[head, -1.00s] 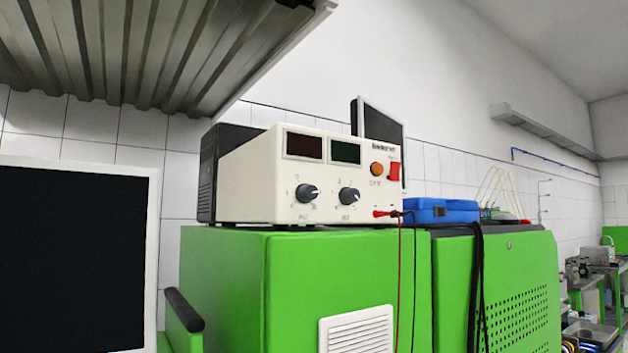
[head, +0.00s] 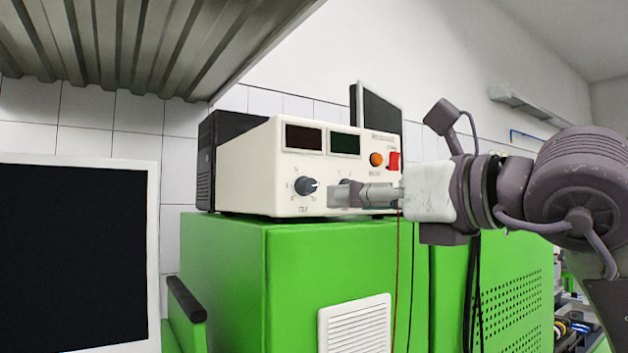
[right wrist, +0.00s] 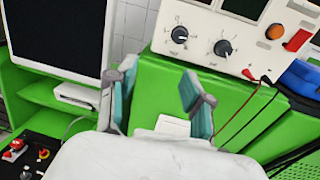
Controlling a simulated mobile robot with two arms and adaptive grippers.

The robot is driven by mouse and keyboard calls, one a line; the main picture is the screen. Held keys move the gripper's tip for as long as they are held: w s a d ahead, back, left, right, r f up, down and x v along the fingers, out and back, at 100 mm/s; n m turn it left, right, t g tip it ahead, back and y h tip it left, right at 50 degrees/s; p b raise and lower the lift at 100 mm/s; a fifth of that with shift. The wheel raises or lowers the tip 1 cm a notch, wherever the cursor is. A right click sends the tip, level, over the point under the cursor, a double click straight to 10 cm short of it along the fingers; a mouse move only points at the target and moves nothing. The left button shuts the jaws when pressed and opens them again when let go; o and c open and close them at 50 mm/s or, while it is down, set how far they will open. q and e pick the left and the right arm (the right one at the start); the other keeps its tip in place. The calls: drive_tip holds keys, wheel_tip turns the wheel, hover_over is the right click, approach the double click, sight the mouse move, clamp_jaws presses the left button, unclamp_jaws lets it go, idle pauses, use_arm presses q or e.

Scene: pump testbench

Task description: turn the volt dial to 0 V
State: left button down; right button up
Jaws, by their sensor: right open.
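The power supply (head: 245,170) is a cream box with two dark displays. Its left dial (head: 306,186), the volt dial by its small label, is dark with a pale mark pointing right; it also shows in the right wrist view (right wrist: 180,34). The second dial (right wrist: 223,47) is partly hidden behind my right gripper in the head view. My right gripper (head: 343,195) comes in from the right, its fingers just right of the volt dial. In the right wrist view its two fingers (right wrist: 160,97) are apart and empty, below the dials. My left gripper is not in view.
The supply stands on a green cabinet (head: 230,270). A dark-screened monitor (head: 75,255) is at the left, and a ribbed metal hood (head: 150,45) hangs above. Red and black leads (right wrist: 250,105) hang from the supply's front, near my right gripper.

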sight(312, 184)
drive_tip(key=shift+m+t+h, duration=0.4)
drive_tip(key=shift+t+h, duration=0.4)
drive_tip(key=p+x, duration=0.2)
drive_tip(key=x, duration=0.1)
drive_tip(key=r+p+x, duration=0.1)
drive_tip(key=p+x, duration=0.1)
drive_tip(key=x, duration=0.2)
drive_tip(key=d+r+p+x, duration=0.1)
drive_tip(key=p+x, duration=0.1)
drive_tip(key=x, duration=0.2)
drive_tip(key=shift+w+a+r, duration=0.1)
drive_tip(key=shift+w+r, duration=0.15)
drive_tip(key=shift+w, duration=0.2)
drive_tip(key=shift+w+a+f, duration=0.1)
drive_tip(key=shift+w+a, duration=0.15)
drive_tip(key=shift+w, duration=0.15)
drive_tip(key=shift+s, duration=0.1)
clamp_jaws()
